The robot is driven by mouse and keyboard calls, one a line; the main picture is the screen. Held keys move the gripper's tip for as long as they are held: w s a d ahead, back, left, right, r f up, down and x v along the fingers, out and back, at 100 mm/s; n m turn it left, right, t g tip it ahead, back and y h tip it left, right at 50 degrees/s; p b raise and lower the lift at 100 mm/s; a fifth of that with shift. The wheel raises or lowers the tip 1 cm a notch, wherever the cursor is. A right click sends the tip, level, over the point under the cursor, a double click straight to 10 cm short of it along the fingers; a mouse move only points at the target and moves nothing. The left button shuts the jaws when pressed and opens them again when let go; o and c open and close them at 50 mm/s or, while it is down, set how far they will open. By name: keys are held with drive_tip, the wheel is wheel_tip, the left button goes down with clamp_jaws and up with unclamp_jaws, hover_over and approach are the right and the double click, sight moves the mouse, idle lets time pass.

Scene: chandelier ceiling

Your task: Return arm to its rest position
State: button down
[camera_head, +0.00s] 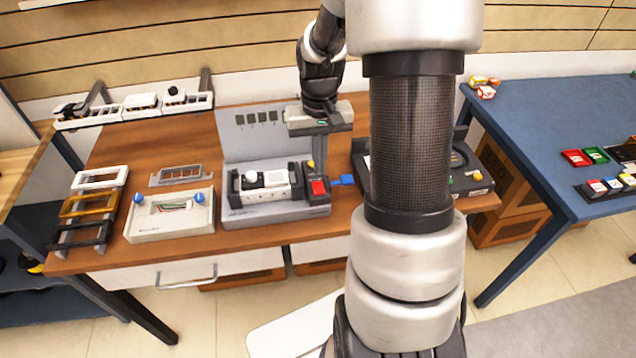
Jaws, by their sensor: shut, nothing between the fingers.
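My arm reaches over the wooden bench (290,246) from the right of centre. My gripper (319,168) points down over the right end of the grey test station (275,215). Its fingers look together, with nothing seen between them. The fingertips are just above or beside the red button (319,187); I cannot tell whether they touch it. A large arm link in the foreground hides part of the bench and the device on the right.
A beige box (170,238) with blue knobs and several coloured frames (88,206) stand left of the station. A black device (470,180) is partly hidden on the right. A blue table (540,115) with small boxes stands farther right. A drawer handle (187,284) sticks out in front.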

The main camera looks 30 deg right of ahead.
idle(0.3)
drive_tip(key=s+a+r+n+t+p, duration=0.1)
drive_tip(key=s+a+r+t+p, duration=0.25)
drive_tip(key=r, duration=0.75)
drive_tip(key=s+a+r+n+t+p, duration=0.15)
drive_tip(key=s+a+r, duration=0.45)
drive_tip(key=r, duration=0.6)
drive_tip(key=s+a+r+p, duration=0.2)
drive_tip(key=s+a+r, duration=0.1)
drive_tip(key=s, duration=0.4)
drive_tip(key=shift+r+n+t, duration=0.3)
drive_tip(key=shift+r+n, duration=0.05)
drive_tip(key=shift+r, duration=0.25)
